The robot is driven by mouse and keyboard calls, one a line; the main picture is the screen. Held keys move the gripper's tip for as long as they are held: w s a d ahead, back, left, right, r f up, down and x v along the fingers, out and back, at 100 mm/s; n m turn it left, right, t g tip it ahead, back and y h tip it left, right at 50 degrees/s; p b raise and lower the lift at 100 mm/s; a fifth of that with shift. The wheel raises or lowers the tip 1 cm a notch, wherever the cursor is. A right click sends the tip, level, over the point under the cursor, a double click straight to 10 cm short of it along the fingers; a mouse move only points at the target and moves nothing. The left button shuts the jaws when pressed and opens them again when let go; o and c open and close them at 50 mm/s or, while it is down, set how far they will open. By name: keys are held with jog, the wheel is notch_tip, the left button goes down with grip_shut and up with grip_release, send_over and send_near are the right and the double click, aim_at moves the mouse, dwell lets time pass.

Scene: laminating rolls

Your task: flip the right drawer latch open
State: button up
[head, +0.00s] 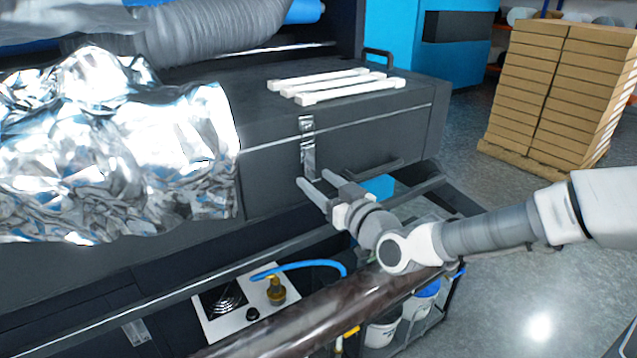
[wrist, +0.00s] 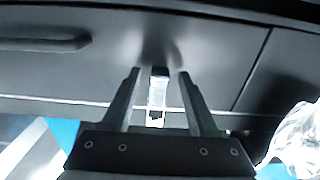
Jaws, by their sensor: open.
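The right drawer latch (head: 307,147) is a bright metal strip standing upright on the dark drawer front (head: 375,140), left of the drawer's handle (head: 372,172). My gripper (head: 314,180) is open, its two fingers pointing at the drawer front by the latch's lower end. In the wrist view the latch (wrist: 157,92) shows between the spread fingers of my gripper (wrist: 159,71), with a gap on each side. I cannot tell whether a fingertip touches the drawer front. The handle (wrist: 45,40) lies to the left in the wrist view.
Crumpled silver foil (head: 110,150) hangs over the machine left of the latch. White bars (head: 335,85) lie on top of the drawer housing. A dark roll (head: 320,310) and a blue hose (head: 300,266) are below my arm. Stacked boxes (head: 560,90) stand on open floor at right.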

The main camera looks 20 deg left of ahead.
jog(key=shift+w+a, duration=0.1)
jog(key=shift+a, duration=0.1)
grip_shut()
